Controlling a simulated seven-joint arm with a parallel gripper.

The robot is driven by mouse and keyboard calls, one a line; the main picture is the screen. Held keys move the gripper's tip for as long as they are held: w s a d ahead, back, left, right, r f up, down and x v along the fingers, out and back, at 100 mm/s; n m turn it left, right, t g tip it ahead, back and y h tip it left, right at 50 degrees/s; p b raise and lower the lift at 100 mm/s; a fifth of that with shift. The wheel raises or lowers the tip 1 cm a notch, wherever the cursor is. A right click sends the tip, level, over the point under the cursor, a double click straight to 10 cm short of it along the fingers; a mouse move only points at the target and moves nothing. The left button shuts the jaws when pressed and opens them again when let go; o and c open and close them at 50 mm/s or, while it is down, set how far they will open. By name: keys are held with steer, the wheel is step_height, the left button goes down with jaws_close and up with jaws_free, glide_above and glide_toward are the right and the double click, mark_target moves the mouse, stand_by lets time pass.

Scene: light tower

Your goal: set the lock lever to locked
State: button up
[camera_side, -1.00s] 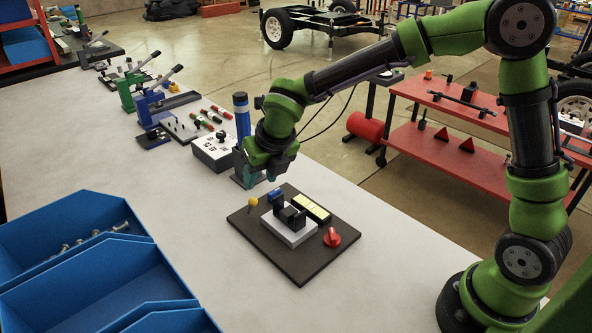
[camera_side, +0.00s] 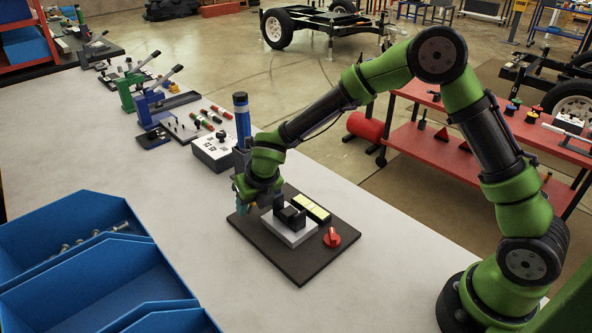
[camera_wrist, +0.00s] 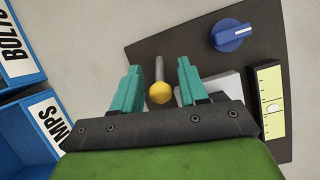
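A lever with a grey rod and a yellow ball end (camera_wrist: 160,93), which I take for the lock lever, shows in the wrist view on the dark panel (camera_wrist: 150,48). My gripper (camera_wrist: 158,76) is open, its teal fingers standing left and right of this lever with gaps on both sides. Whether the fingertips are level with the ball is hard to tell. In the side view my gripper (camera_side: 248,205) is low over the left corner of the panel (camera_side: 300,272) and hides most of the lever. I cannot read any lock marking.
The panel also carries a blue knob (camera_wrist: 231,36), a yellow level strip (camera_wrist: 268,100), a red knob (camera_side: 332,237) and a black part (camera_side: 291,217) on a white block. Blue bins (camera_side: 75,240) stand at the left. A blue cylinder (camera_side: 241,120) stands close behind my gripper.

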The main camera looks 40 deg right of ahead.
jaws_close()
steer(key=shift+w, duration=0.1)
steer(key=g, duration=0.1)
steer(key=w+g, duration=0.1)
steer(key=g, duration=0.1)
steer(key=shift+w+r, duration=0.15)
steer(key=shift+r, duration=0.1)
steer(key=shift+w+a+g, duration=0.1)
steer(key=shift+w+g, duration=0.2)
steer(key=shift+g, duration=0.45)
steer(key=shift+w+g, duration=0.25)
steer(key=shift+g, duration=0.5)
steer(key=shift+w, duration=0.1)
jaws_free()
steer(key=shift+s, duration=0.2)
